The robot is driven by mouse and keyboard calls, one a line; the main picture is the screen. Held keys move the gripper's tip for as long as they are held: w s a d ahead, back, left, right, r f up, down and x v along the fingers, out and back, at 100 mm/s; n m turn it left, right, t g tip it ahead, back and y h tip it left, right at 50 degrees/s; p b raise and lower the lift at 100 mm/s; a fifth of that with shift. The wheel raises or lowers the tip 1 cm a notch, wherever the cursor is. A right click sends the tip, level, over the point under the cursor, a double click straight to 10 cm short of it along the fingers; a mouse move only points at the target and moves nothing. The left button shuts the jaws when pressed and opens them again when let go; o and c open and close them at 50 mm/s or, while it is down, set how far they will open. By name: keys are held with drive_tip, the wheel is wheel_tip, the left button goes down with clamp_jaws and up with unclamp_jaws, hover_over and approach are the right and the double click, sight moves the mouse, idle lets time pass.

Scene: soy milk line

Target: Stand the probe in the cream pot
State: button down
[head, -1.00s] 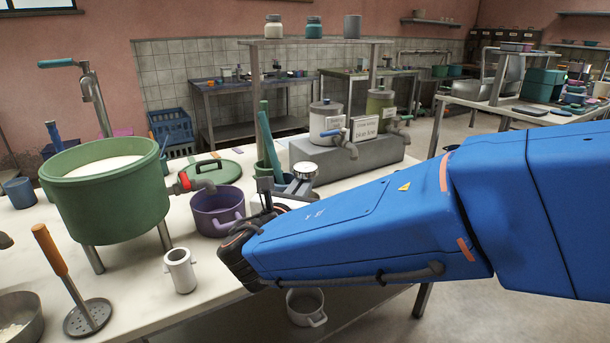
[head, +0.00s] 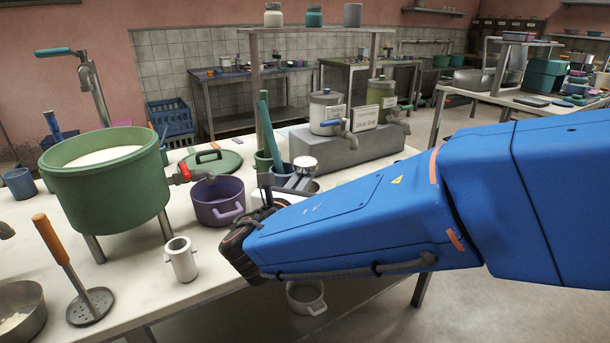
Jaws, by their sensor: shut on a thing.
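My gripper (head: 281,187) is at the right part of the table, beyond the blue wrist of my arm, which hides much of it. It is shut on the probe, whose round silver head (head: 305,164) seems to be the part showing just above the jaws. The probe's lower part is hidden. I cannot surely tell which vessel is the cream pot. A small off-white pot with side handles (head: 180,260) stands on the table at the left front. A pale pot (head: 306,297) shows lower down, below the table edge. A whitish rim shows partly behind the gripper.
A purple pot (head: 217,202) stands under the red tap of a large green vat (head: 107,183). A skimmer with an orange handle (head: 73,272) stands at the left front.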

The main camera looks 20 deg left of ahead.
drive_tip(key=shift+f, duration=0.7)
drive_tip(key=c, duration=1.8)
unclamp_jaws()
drive_tip(key=shift+c, duration=0.2)
drive_tip(key=s, duration=1.7)
drive_tip(key=shift+s, duration=0.2)
